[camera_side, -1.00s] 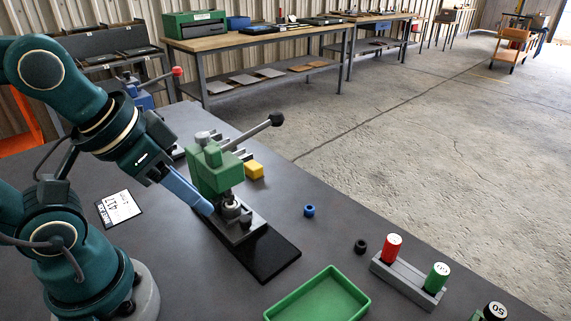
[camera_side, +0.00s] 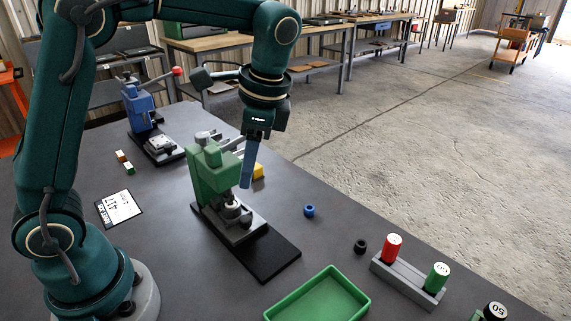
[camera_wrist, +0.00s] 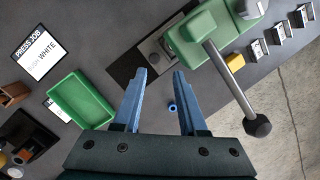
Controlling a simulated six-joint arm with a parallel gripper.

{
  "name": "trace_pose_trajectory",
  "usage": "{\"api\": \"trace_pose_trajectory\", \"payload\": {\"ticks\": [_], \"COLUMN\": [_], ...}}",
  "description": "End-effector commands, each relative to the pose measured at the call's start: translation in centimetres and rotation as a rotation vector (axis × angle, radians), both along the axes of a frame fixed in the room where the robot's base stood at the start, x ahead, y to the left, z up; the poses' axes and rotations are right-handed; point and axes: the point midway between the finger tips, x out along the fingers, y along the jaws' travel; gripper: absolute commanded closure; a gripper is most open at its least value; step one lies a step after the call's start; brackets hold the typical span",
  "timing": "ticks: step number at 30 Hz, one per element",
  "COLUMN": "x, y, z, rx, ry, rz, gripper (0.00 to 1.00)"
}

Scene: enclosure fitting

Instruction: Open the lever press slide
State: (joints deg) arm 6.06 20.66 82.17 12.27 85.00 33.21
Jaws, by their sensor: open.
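The green lever press (camera_side: 212,170) stands on the dark table; it also shows at the top of the wrist view (camera_wrist: 200,32). Its grey slide block (camera_side: 247,232) sits under the press head with a round part on it. A bare black track (camera_side: 272,256) runs from the block toward the tray. The press lever (camera_wrist: 228,78) ends in a black knob (camera_wrist: 257,125); in the side view my gripper hides the knob. My gripper (camera_side: 246,186) points down beside the press head, above the table. Its blue fingers (camera_wrist: 160,72) are apart and empty.
A green tray (camera_side: 350,292), a blue ring (camera_side: 309,210), a black ring (camera_side: 361,246) and a grey rack (camera_side: 401,281) with red and green cylinders lie to the right. A yellow block (camera_side: 258,171) is behind the press. A blue press (camera_side: 139,105) stands further back.

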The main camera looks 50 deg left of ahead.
Motion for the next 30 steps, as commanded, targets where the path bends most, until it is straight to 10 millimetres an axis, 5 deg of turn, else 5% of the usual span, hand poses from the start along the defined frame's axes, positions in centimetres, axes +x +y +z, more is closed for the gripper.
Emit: {"api": "trace_pose_trajectory", "payload": {"ticks": [9,30], "x": [1.4,-0.4], "y": [-0.6,0.6], "z": [-5.1,-10.7], "rx": [0.036,0.04], "ry": [0.151,0.185], "rz": [-0.042,-0.046], "gripper": [0.58,0.58]}}
